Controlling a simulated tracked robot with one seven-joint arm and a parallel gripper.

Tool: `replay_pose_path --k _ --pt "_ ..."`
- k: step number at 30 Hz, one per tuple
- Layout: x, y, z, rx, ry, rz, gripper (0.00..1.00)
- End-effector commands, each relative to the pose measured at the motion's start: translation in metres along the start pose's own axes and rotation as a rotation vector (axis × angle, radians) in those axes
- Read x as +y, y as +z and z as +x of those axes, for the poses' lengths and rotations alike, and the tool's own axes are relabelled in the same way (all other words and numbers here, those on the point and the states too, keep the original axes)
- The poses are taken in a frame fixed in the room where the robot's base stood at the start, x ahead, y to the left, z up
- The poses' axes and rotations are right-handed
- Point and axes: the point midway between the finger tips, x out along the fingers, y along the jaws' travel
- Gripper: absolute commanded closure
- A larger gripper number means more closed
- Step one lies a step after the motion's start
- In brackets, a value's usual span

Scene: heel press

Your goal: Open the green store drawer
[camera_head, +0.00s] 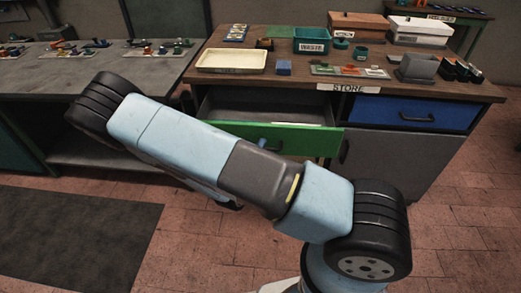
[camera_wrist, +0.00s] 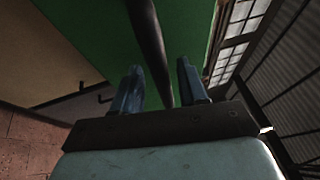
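The green store drawer (camera_head: 300,138) stands pulled out of the wooden-topped bench, under the STORE label (camera_head: 347,88). Its grey inside shows. In the wrist view its green front (camera_wrist: 95,30) fills the upper middle, with a dark bar handle (camera_wrist: 150,40) running down it. My gripper (camera_wrist: 159,68) has its two blue fingers on either side of the bar, with a gap showing at each side. In the head view my arm covers the left part of the drawer front, and only a small blue piece of my gripper shows there.
A blue drawer (camera_head: 415,114) is closed to the right, above a grey cabinet door (camera_head: 400,160). The bench top (camera_head: 300,82) holds trays, boxes and small parts. A grey table (camera_head: 60,75) stands at left. A dark mat (camera_head: 70,235) lies on the brick floor.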

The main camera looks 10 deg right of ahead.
Motion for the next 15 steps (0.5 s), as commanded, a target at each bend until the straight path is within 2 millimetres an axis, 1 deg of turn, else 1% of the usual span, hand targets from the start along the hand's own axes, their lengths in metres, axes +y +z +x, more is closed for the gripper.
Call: replay_pose_path --k 8,11,15 --pt "-0.001 0.002 -0.004 -0.004 -0.002 0.003 0.58" --pt "-0.001 0.003 -0.013 -0.005 -0.002 0.003 0.58" --pt "0.000 0.003 -0.037 -0.006 0.000 0.004 0.58"
